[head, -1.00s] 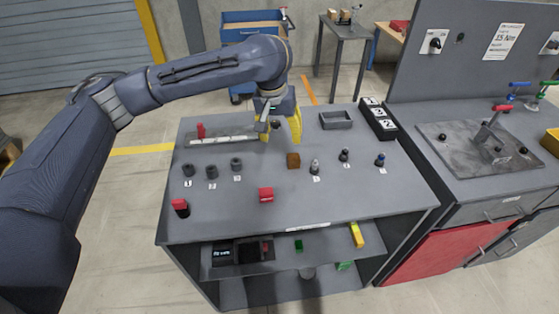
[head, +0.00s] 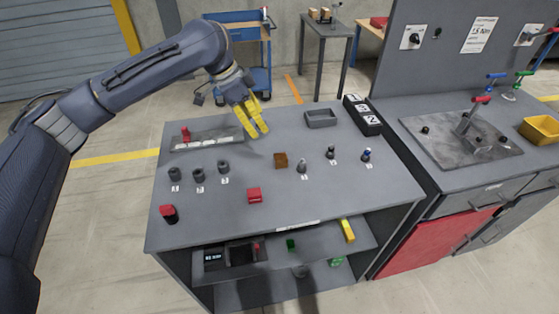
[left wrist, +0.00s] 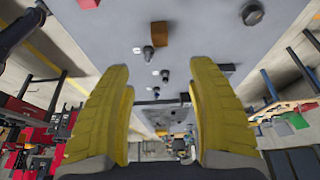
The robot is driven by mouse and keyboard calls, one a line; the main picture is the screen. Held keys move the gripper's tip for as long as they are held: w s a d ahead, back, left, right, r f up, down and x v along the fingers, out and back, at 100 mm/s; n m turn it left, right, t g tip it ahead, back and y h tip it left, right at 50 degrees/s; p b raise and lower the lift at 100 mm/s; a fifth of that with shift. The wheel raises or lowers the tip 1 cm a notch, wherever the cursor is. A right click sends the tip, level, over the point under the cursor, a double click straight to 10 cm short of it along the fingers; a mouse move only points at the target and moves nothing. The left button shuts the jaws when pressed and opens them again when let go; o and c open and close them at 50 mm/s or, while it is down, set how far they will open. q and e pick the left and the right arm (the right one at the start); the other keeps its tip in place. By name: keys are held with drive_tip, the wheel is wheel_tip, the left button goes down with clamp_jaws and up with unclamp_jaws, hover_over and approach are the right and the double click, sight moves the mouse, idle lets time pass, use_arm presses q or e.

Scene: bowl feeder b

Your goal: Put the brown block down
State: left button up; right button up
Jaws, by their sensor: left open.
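The brown block (head: 281,160) rests on the grey bench top (head: 330,205), left of a small grey peg part. It also shows in the left wrist view (left wrist: 160,34), beyond the fingertips and apart from them. My left gripper (head: 256,130) has yellow fingers and is above the bench, behind and left of the block. In the left wrist view its fingers (left wrist: 163,75) are spread with nothing between them. My right gripper is in neither view.
Several grey cylinders (head: 198,174) and several pegs (head: 331,152) stand on the bench. A red block (head: 254,195) and a red-topped part (head: 168,214) are near the front. A grey tray (head: 320,118) and a black numbered box (head: 362,115) are at the back.

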sight(279, 156)
use_arm(q)
drive_tip(key=x, duration=1.7)
drive_tip(key=shift+d+f, duration=0.1)
drive_tip(key=shift+f, duration=0.05)
clamp_jaws()
